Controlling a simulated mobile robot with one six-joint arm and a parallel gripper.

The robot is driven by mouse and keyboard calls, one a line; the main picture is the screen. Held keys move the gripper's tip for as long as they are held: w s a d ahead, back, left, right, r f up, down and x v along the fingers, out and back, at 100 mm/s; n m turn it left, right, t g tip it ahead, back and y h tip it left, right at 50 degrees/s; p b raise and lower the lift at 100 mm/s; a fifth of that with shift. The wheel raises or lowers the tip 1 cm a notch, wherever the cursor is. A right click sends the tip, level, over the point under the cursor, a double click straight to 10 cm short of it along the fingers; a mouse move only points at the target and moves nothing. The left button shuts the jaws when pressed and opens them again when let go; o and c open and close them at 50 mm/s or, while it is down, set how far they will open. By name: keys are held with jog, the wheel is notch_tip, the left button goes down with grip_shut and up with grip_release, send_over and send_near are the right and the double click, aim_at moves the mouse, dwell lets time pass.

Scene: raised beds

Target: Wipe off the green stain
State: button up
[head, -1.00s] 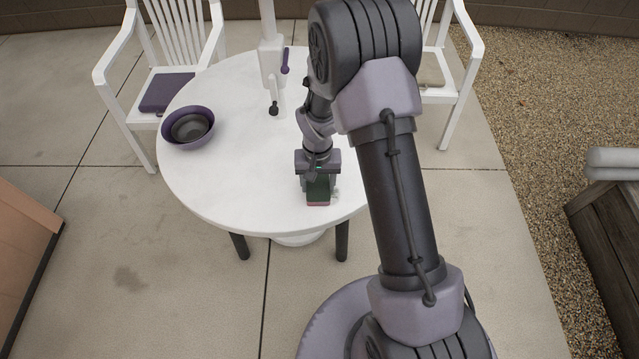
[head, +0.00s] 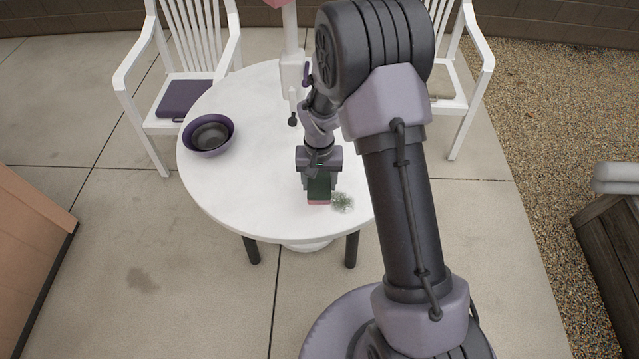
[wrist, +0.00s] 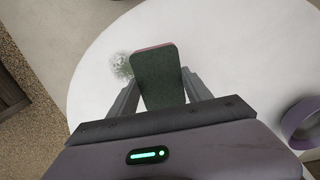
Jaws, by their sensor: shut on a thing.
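The green stain (head: 342,202) is a faint, mottled patch on the white round table (head: 235,185), near its front edge. It also shows in the wrist view (wrist: 121,66), just left of the sponge. My gripper (head: 319,182) is shut on a sponge (head: 319,202) with a dark green top and a pinkish underside. In the wrist view the sponge (wrist: 158,78) sits between the two fingers. The sponge is at the tabletop, right beside the stain. I cannot tell whether its underside touches the table.
Nested purple and dark bowls (head: 209,135) stand at the table's left. A white post (head: 293,75) rises at the table's back. White chairs (head: 185,75) stand behind, one with a purple cushion (head: 186,98).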

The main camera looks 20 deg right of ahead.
jog(key=shift+r+p, duration=0.75)
jog(key=shift+r, duration=0.6)
